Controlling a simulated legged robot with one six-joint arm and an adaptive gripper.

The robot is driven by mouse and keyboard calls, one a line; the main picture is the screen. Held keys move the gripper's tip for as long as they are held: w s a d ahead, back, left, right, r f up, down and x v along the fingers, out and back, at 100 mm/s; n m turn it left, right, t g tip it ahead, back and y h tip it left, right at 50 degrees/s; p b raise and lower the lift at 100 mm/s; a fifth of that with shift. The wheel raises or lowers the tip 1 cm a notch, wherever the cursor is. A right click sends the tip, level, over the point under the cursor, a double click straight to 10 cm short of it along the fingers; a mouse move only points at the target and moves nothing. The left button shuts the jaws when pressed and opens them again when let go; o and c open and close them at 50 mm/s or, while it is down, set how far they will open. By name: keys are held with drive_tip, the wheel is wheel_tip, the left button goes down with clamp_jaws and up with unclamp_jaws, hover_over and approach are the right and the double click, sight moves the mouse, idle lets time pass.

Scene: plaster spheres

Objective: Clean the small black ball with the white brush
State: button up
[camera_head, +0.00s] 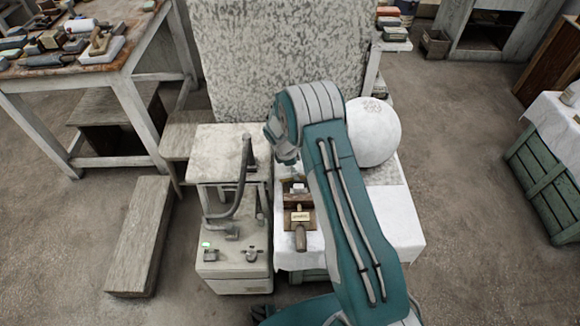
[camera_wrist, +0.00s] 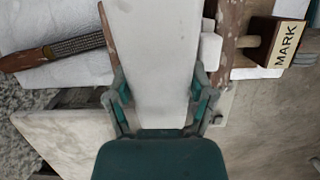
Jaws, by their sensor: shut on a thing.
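My gripper (camera_wrist: 158,88) is shut on a long, pale, flat thing that fits the white brush (camera_wrist: 155,45). It runs away from the fingers past the top edge of the wrist view, and no bristles show. In the head view my gripper (camera_head: 284,152) hangs at the end of the bent arm, left of a big white sphere (camera_head: 380,135), with its fingers too small to make out. I cannot pick out a small black ball in either view.
A wooden block with a label (camera_wrist: 287,42) and a dark textured tool (camera_wrist: 70,47) lie near the gripper. A grey cabinet (camera_head: 235,272) with a bent pipe stands left of the white-clothed stand (camera_head: 405,225). A cluttered table (camera_head: 120,65) is at back left.

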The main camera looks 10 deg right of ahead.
drive_tip(key=shift+d+f, duration=0.2)
drive_tip(key=shift+a, duration=0.55)
drive_tip(key=shift+d+f, duration=0.2)
drive_tip(key=shift+d, duration=0.25)
drive_tip(key=shift+r, duration=0.1)
drive_tip(key=shift+s+d+r, duration=0.1)
drive_tip(key=shift+d+r, duration=0.05)
drive_tip(key=shift+d, duration=0.05)
drive_tip(key=shift+s+d+r, duration=0.1)
drive_tip(key=shift+d, duration=0.65)
drive_tip(key=shift+a, duration=0.15)
drive_tip(key=shift+w+a+f, duration=0.15)
drive_tip(key=shift+a+f, duration=0.1)
drive_tip(key=shift+a, duration=0.4)
drive_tip(key=shift+w+a+f, duration=0.1)
drive_tip(key=shift+a+f, duration=0.1)
drive_tip(key=shift+a, duration=0.5)
drive_tip(key=shift+w+a+f, duration=0.15)
drive_tip(key=shift+a+f, duration=0.1)
drive_tip(key=shift+a, duration=0.4)
